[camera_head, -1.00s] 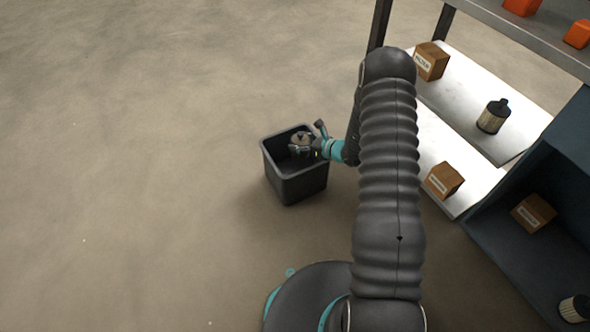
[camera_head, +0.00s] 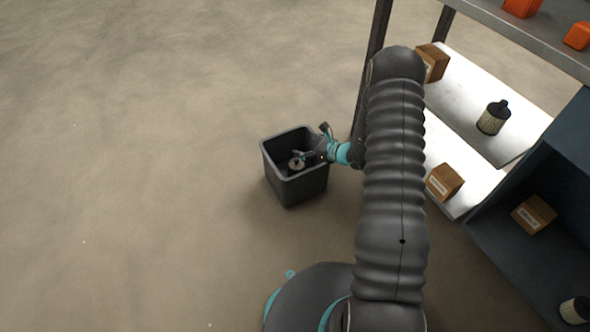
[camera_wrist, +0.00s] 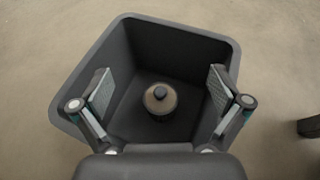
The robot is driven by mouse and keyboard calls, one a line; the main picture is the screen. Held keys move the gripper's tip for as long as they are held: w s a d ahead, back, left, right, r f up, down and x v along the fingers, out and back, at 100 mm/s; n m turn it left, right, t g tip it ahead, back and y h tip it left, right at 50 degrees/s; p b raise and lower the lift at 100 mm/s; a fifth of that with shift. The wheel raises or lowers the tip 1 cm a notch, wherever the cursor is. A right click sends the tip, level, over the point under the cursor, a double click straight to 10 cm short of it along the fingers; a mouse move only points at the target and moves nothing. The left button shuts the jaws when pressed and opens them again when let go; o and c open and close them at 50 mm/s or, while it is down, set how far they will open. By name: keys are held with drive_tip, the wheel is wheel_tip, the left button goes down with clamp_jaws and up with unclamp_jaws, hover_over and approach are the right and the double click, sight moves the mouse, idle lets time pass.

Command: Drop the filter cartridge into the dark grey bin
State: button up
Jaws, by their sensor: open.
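The dark grey bin (camera_head: 297,187) stands on the floor left of my arm; its rim and inner walls fill much of the wrist view (camera_wrist: 180,40). The filter cartridge (camera_head: 297,163) is inside the bin, apart from my fingers. In the wrist view the cartridge (camera_wrist: 160,98) shows from its top, a round pale end with a dark knob, low in the bin. My gripper (camera_head: 314,145) is over the bin's right side. In the wrist view my gripper (camera_wrist: 158,100) has its two fingers spread wide and empty, on either side of the cartridge.
A shelf unit at the right has a pale shelf (camera_head: 465,85) with another cartridge (camera_head: 493,117) and cardboard boxes (camera_head: 444,181). A dark blue compartment (camera_head: 500,240) holds another box and a cartridge. Orange items (camera_head: 522,7) sit on the top shelf. Floor left of the bin is clear.

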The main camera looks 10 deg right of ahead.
drive_tip(key=v, duration=1)
drive_tip(key=shift+f, duration=0.1)
drive_tip(key=s+a+f+n+g+y, duration=0.1)
drive_tip(key=s+a+n+g+y, duration=0.1)
drive_tip(key=s+a+n+g, duration=0.35)
drive_tip(key=s+a+r+n+g+h, duration=0.1)
drive_tip(key=s+r+n+g, duration=0.3)
drive_tip(key=s+r+n, duration=0.6)
drive_tip(key=s+r+n+t+h+p, duration=0.1)
drive_tip(key=s+r+n+h, duration=0.2)
drive_tip(key=r, duration=0.7)
drive_tip(key=s+r+n+t+h+p, duration=0.2)
drive_tip(key=s+r+n, duration=0.3)
drive_tip(key=s+r, duration=0.3)
drive_tip(key=s+a+r+n+t+h+p, duration=0.1)
drive_tip(key=s+r+n+h, duration=0.3)
drive_tip(key=r, duration=0.9)
drive_tip(key=shift+s+t+h+p, duration=0.45)
drive_tip(key=shift+s+p, duration=0.1)
drive_tip(key=shift+s, duration=0.15)
